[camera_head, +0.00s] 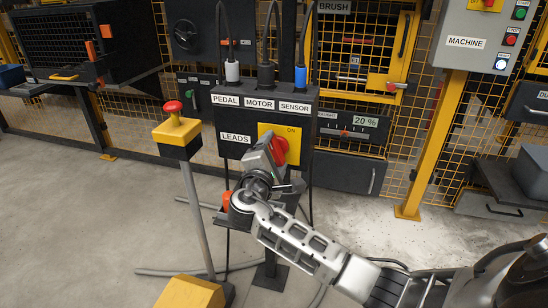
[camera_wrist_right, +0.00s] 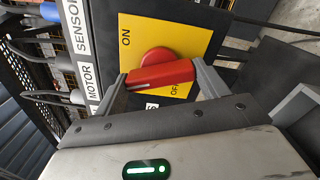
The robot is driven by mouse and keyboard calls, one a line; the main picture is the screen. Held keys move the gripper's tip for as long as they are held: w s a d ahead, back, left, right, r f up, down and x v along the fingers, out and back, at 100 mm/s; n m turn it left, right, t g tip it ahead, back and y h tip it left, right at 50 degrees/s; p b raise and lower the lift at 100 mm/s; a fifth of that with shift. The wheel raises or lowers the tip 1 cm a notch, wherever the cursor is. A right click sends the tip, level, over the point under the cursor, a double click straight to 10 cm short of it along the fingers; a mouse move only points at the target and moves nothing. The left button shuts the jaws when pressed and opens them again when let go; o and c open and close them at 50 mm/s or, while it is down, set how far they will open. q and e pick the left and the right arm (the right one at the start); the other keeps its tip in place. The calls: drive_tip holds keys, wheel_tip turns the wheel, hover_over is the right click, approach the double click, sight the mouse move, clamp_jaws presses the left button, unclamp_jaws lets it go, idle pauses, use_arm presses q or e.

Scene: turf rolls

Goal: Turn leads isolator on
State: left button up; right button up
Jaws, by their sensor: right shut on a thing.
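The leads isolator is a red rotary handle on a yellow plate (camera_head: 265,130), fixed to the dark panel beside the LEADS label (camera_head: 235,138). In the right wrist view the red handle (camera_wrist_right: 160,76) lies nearly level across the picture, between the ON mark (camera_wrist_right: 126,38) and the partly covered OFF mark (camera_wrist_right: 174,90). My right gripper (camera_wrist_right: 162,82) is shut on the handle, one finger at each end. In the head view the right gripper (camera_head: 272,152) covers the lower part of the plate. My left gripper is out of view.
PEDAL, MOTOR and SENSOR plugs (camera_head: 266,75) stand on top of the panel, with cables rising. A yellow post with a red button (camera_head: 172,107) is left of it. The MACHINE box (camera_head: 465,43) is at the upper right. Open floor (camera_head: 80,210) lies at left.

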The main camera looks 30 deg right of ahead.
drive_tip(key=shift+f+m+b, duration=0.25)
drive_tip(key=shift+m+b, duration=0.15)
drive_tip(key=shift+m, duration=0.4)
drive_tip(key=shift+m+b, duration=0.45)
drive_tip(key=shift+m, duration=0.45)
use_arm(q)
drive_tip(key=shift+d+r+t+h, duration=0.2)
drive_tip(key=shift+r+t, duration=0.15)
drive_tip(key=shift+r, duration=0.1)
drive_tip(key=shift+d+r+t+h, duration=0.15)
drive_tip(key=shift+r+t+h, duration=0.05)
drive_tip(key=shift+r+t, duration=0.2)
use_arm(e)
drive_tip(key=shift+r+m, duration=0.1)
drive_tip(key=shift+m, duration=0.4)
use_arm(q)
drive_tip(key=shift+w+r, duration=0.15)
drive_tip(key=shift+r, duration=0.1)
use_arm(e)
drive_tip(key=shift+a, duration=0.1)
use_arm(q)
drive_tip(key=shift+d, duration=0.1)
use_arm(e)
drive_tip(key=o, duration=1)
drive_tip(key=shift+r, duration=0.1)
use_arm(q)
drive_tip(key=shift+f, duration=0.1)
